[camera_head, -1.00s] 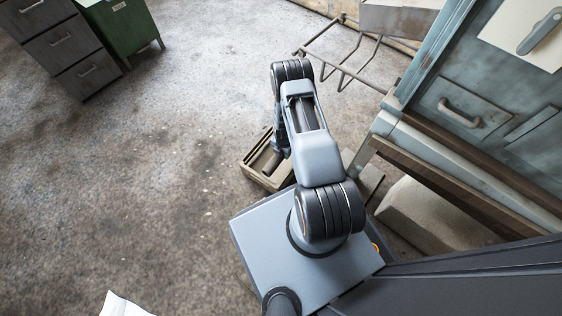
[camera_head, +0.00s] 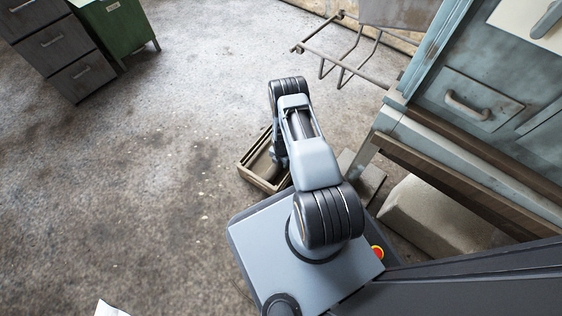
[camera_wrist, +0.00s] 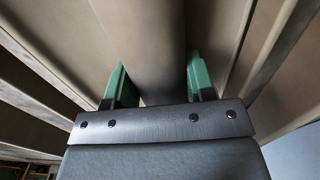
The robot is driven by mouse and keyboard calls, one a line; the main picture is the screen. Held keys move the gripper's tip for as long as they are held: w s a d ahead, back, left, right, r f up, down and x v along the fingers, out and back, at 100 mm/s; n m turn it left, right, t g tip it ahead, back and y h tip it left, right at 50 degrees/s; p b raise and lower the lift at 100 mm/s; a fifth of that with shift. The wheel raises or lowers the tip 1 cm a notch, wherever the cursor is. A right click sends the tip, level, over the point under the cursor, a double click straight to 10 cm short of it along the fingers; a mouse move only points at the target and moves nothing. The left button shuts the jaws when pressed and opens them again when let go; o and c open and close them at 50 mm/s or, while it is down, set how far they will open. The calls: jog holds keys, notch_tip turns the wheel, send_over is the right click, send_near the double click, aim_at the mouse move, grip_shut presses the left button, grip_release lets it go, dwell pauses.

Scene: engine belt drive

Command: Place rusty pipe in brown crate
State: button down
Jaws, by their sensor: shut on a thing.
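The brown crate (camera_head: 251,179) is on the floor beside my base in the head view, partly hidden by my arm. Its slatted walls also show on both sides in the wrist view (camera_wrist: 268,48). The rusty pipe (camera_wrist: 152,40) shows in the wrist view as a dull brown cylinder between the green fingers of my gripper (camera_wrist: 158,80). My gripper is shut on it, with the pipe between the crate walls. I cannot tell whether the pipe touches the crate floor. In the head view my arm hides the gripper.
A worn blue cabinet (camera_head: 480,75) with drawers stands at the right, with a pale block (camera_head: 430,220) beneath it. A metal wire rack (camera_head: 345,50) is at the top. Grey drawers (camera_head: 55,50) and a green cabinet (camera_head: 120,25) stand top left.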

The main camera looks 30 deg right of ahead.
jog(key=shift+c, duration=2.4)
grip_release()
jog(key=shift+f, duration=0.15)
notch_tip(320, 180, up, 11)
jog(key=p, duration=0.5)
jog(key=shift+r, duration=0.2)
jog(key=w+a+r+m, duration=0.1)
jog(key=r+m, duration=0.2)
jog(key=r, duration=0.6)
jog(key=w+a+r+m+t, duration=0.1)
jog(key=a+r+m, duration=0.15)
jog(key=r, duration=0.65)
jog(key=w+a+r+m, duration=0.1)
jog(key=r+m, duration=0.3)
jog(key=r, duration=0.4)
jog(key=s+a+r+m, duration=0.3)
jog(key=s+r+m, duration=0.4)
jog(key=r, duration=0.3)
jog(key=s+a+r+m+t, duration=0.1)
jog(key=s+a+r+m, duration=0.2)
jog(key=s+r+m, duration=0.4)
jog(key=shift+s+a+r+t, duration=0.2)
jog(key=shift+s+r+t, duration=0.1)
jog(key=shift+s+r, duration=1.15)
